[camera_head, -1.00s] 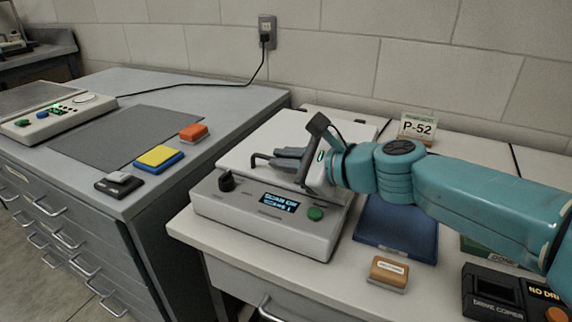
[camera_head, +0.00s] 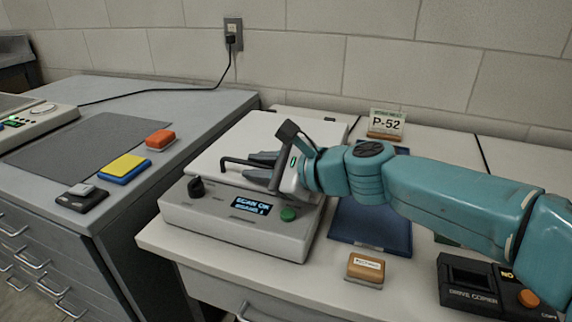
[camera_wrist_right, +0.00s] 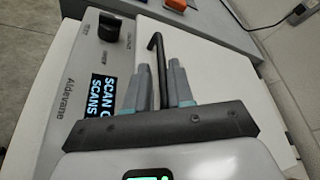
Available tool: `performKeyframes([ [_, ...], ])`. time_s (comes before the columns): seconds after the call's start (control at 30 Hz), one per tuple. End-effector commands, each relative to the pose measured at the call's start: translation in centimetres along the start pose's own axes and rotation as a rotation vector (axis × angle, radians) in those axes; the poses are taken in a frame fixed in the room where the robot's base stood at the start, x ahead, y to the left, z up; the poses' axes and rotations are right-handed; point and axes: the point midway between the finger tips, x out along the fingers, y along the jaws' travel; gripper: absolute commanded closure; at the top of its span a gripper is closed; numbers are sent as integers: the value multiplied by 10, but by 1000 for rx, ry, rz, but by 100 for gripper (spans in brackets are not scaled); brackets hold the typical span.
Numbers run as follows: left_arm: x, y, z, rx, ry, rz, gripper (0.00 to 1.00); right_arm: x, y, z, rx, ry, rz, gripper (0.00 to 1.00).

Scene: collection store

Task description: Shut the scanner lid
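The scanner (camera_head: 235,226) is a pale grey box with a dark knob, a lit display and a green button on its front. Its white lid (camera_head: 225,135) lies flat, or nearly flat, over the base; I see no clear gap. A dark bar handle (camera_head: 230,160) sits at the lid's front edge and also shows in the right wrist view (camera_wrist_right: 156,50). My right gripper (camera_head: 262,165) comes in from the right, low over the lid. In the wrist view its grey fingers (camera_wrist_right: 160,85) are close together with the bar between them. My left gripper is out of view.
A blue folder-like pad (camera_head: 370,222), a small orange-brown block (camera_head: 365,270) and a dark drive copier (camera_head: 480,285) lie right of the scanner. A P-52 card (camera_head: 386,125) stands behind. The grey cabinet at left holds blocks, including a yellow-and-blue one (camera_head: 125,168).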

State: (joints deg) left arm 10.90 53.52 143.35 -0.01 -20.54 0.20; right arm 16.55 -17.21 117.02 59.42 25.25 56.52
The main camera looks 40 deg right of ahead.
Motion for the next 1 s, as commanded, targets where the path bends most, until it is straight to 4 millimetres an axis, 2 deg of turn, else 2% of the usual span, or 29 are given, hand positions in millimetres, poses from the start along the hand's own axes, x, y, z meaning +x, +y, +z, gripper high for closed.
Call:
performKeyframes([
  [0.17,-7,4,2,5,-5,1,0,-40,-1,0,0,4,-5,79],
  [0.3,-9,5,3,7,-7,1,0,-79,-1,0,-2,6,-8,79],
  [0.4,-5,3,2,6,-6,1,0,-105,0,-1,-1,6,-10,79],
  [0.53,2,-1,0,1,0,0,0,-131,2,-2,-3,6,-9,79],
  [0.73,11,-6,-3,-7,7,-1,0,-152,2,-2,-1,3,-6,79],
  [1.0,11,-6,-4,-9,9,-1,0,-158,2,1,-2,0,0,79],
])
